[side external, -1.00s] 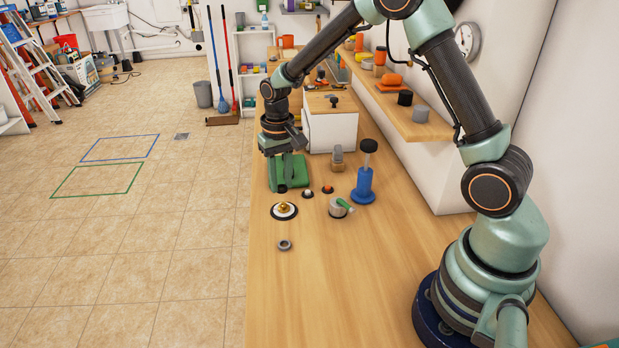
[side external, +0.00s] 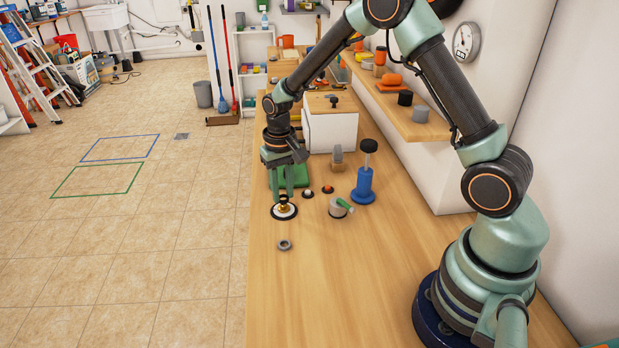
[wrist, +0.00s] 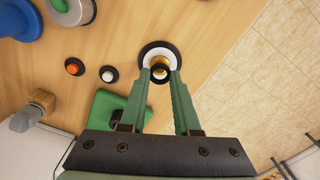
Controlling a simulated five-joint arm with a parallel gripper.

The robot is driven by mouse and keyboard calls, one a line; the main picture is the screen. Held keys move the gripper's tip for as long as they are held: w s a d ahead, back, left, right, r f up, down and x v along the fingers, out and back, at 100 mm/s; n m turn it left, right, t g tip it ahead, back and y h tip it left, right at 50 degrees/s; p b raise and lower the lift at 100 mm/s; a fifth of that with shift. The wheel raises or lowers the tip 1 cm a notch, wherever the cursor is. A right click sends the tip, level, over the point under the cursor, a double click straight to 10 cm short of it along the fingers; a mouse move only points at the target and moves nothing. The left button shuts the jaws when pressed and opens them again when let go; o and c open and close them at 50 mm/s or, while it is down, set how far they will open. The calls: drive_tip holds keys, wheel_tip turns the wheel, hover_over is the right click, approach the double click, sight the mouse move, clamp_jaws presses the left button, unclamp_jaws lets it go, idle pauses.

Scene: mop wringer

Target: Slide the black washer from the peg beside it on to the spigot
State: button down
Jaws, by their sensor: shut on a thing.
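My gripper (side external: 283,202) is shut on the small black washer (side external: 283,199), directly over the brass spigot (side external: 284,210). The spigot stands on a round white plate with a black rim (side external: 284,213). In the wrist view the washer (wrist: 160,73) is between the fingertips, lined up with the brass (wrist: 160,60). I cannot tell whether it is around the spigot's top or just above it. Two short pegs on black bases stand close by, one white-topped (side external: 308,193) and one orange-topped (side external: 328,188). They also show in the wrist view (wrist: 108,74) (wrist: 73,67).
A grey ring (side external: 284,245) lies on the bench in front of the spigot. A green block (side external: 294,176) is behind.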

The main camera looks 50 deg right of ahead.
drive_tip(key=shift+f, duration=1)
idle(0.6)
drive_tip(key=c, duration=0.6)
unclamp_jaws()
drive_tip(key=shift+o, duration=0.2)
drive_tip(key=shift+r, duration=0.15)
wheel_tip(320, 180, up, 12)
drive_tip(key=s+a+r+n+t, duration=0.1)
drive_tip(key=s+r+n+t, duration=0.1)
drive_tip(key=s+r, duration=0.3)
drive_tip(key=s+a+r+n+t, duration=0.1)
drive_tip(key=s+r+n+t, duration=0.1)
drive_tip(key=s+r, duration=0.4)
drive_tip(key=s+t, duration=0.1)
drive_tip(key=s, duration=0.4)
drive_tip(key=shift+a+t, duration=0.3)
drive_tip(key=shift+a, duration=0.1)
